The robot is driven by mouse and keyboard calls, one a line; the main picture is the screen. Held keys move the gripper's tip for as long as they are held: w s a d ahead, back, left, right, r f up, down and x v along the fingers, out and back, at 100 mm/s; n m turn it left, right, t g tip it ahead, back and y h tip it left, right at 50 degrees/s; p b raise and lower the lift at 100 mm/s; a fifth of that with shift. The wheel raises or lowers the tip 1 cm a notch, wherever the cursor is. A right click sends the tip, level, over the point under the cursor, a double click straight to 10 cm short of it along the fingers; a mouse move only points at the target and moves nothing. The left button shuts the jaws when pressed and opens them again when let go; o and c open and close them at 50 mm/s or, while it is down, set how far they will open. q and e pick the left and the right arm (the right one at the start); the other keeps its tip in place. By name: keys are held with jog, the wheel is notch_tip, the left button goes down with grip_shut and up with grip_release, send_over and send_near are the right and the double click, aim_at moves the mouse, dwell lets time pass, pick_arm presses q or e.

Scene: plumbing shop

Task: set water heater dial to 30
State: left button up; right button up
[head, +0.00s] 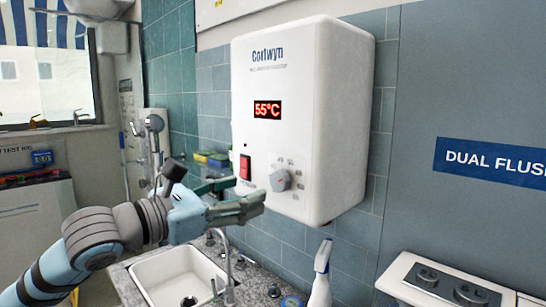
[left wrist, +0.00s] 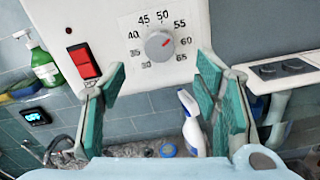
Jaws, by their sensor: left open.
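The white water heater (head: 300,110) hangs on the tiled wall, and its red display (head: 267,110) reads 55°C. Its round grey dial (head: 280,180) sits low on the front, right of a red switch (head: 245,167). In the left wrist view the dial (left wrist: 159,46) has a red mark pointing up and right, towards 55, on a scale from 30 at lower left to 65 at lower right. My left gripper (head: 249,190) is open and empty just in front of the dial. Its green-padded fingers (left wrist: 160,70) stand on either side below the dial, apart from it. My right gripper is not in view.
A white sink (head: 180,275) with a faucet lies below the heater. A white spray bottle (head: 320,278) stands right of it. A cistern with two buttons (head: 450,285) is at the lower right. A green soap bottle (left wrist: 45,68) stands at the left in the left wrist view.

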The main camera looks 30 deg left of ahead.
aim_at(276, 182)
pick_arm(q)
jog(key=p+x, duration=0.3)
jog(key=x, duration=0.5)
jog(key=shift+w+p, duration=0.1)
jog(key=shift+p, duration=0.25)
jog(key=shift+w+d+f, duration=0.15)
jog(key=shift+w, duration=0.3)
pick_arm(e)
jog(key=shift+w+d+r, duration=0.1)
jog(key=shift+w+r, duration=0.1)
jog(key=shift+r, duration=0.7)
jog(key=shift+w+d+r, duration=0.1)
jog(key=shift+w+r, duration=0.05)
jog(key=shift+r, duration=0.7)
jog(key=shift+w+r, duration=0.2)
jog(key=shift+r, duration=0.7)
pick_arm(q)
jog(key=shift+c, duration=0.6)
jog(key=c, duration=1)
jog(key=shift+c, duration=0.2)
